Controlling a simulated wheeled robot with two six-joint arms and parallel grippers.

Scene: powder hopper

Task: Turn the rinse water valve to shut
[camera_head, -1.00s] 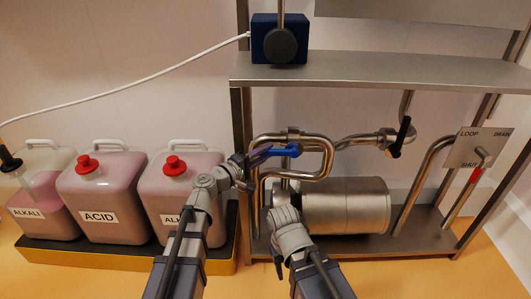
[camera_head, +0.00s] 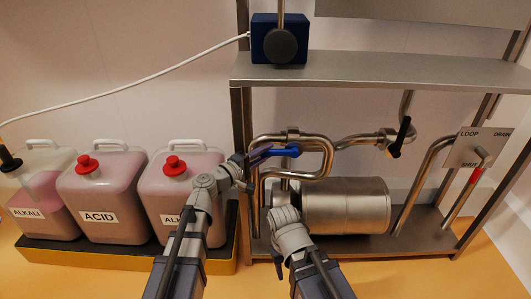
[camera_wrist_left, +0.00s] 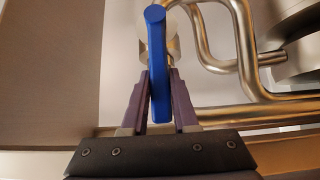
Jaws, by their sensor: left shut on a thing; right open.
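The blue valve lever (camera_head: 285,151) sits on the steel pipework under the shelf, lying roughly level in the head view. My left gripper (camera_head: 257,157) is at the left end of this lever. In the left wrist view the blue lever (camera_wrist_left: 158,75) stands between the two purple fingers of my left gripper (camera_wrist_left: 158,90), which are shut on it.
A steel cylinder (camera_head: 345,207) lies below the pipes. A black lever (camera_head: 401,137) is to the right, and a red-marked lever (camera_head: 476,172) is by a LOOP, DRAIN, SHUT plate (camera_head: 466,148). Jugs (camera_head: 100,195) stand in a tray at left. The shelf (camera_head: 390,72) is overhead.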

